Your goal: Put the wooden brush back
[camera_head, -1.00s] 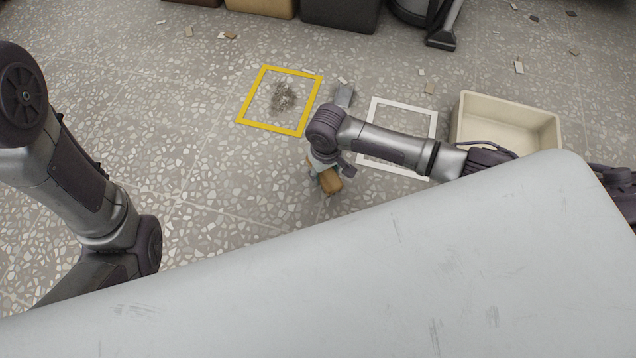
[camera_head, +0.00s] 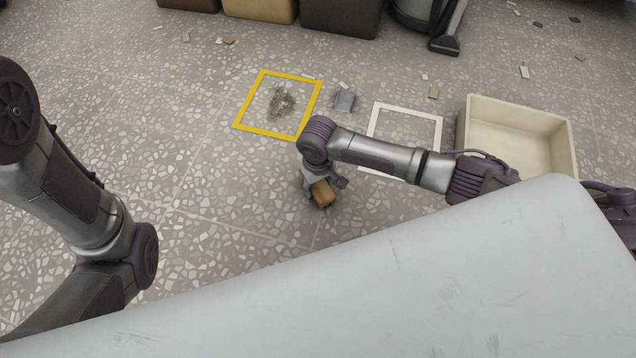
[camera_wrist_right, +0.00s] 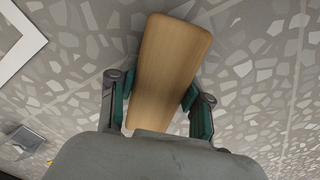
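The wooden brush (camera_head: 323,193) shows as a light brown block over the floor in the head view, partly covered by my right arm. In the right wrist view its flat wooden face (camera_wrist_right: 168,65) lies between the two fingers. My right gripper (camera_wrist_right: 160,100) is shut on it, with a green pad against each long side. In the head view the right gripper (camera_head: 316,186) is mostly hidden under its wrist. The brush's bristles are not visible. My left arm is at the left of the head view, but its gripper is out of sight.
A yellow frame (camera_head: 249,126) surrounds grey debris (camera_head: 282,103). A white frame (camera_head: 437,135) and a cream bin (camera_head: 520,112) are farther right. Boxes (camera_head: 342,14) and a vacuum-like nozzle (camera_head: 443,45) stand behind. Floor at left is clear.

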